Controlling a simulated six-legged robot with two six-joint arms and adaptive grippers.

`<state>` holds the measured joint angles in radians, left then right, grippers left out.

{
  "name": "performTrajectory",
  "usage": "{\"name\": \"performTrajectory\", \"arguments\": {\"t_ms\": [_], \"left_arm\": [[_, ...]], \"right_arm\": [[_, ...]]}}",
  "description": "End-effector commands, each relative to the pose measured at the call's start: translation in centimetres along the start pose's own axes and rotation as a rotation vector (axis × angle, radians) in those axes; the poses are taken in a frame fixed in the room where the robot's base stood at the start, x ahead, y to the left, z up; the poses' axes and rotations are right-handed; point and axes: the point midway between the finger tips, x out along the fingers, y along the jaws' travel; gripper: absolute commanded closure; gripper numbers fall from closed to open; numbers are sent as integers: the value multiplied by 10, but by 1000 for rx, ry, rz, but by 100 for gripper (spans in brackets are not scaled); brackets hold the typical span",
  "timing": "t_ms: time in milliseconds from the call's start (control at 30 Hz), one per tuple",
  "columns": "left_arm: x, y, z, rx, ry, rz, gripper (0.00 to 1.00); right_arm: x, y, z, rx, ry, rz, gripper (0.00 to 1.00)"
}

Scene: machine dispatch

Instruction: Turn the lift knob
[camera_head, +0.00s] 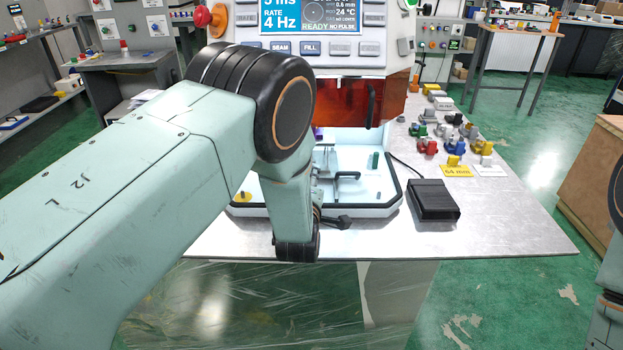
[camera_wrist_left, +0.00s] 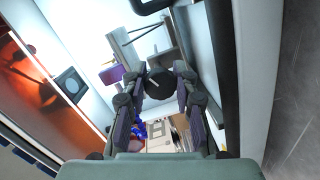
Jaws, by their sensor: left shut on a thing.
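The lift knob (camera_wrist_left: 160,84) is a round black knob with a pale line on its face. It shows in the left wrist view, between the fingertips of my left gripper (camera_wrist_left: 158,88), which is shut on it. In the head view the knob cannot be made out, and my left arm covers most of that gripper. The knob is inside the open work bay of the white machine (camera_head: 395,52), beside a pale metal post (camera_wrist_left: 124,48). My right gripper is not in view.
An orange see-through shield (camera_head: 340,101) hangs over the bay. The bay's white tray (camera_head: 375,200) has a raised dark rim. A black pedal box (camera_head: 433,200) and several coloured parts (camera_head: 457,146) stand to the right. The table's front right is clear.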

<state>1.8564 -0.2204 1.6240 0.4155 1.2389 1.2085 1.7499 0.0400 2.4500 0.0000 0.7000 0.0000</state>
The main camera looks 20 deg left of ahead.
Motion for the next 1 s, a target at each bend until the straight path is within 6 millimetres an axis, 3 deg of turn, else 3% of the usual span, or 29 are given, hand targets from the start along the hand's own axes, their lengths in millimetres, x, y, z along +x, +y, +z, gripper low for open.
{"name": "performTrajectory", "arguments": {"t_ms": [33,67,167,567,1000], "left_arm": [[0,-1,-3,-3,7,-4,100],[0,-1,-3,-3,8,-4,71],[0,-1,-2,-3,7,-3,62],[-5,0,0,-1,1,-1,61],[-64,0,-1,-1,1,-1,61]], "right_arm": [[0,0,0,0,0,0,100],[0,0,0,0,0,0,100],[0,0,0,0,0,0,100],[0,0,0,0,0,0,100],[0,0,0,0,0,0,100]]}}
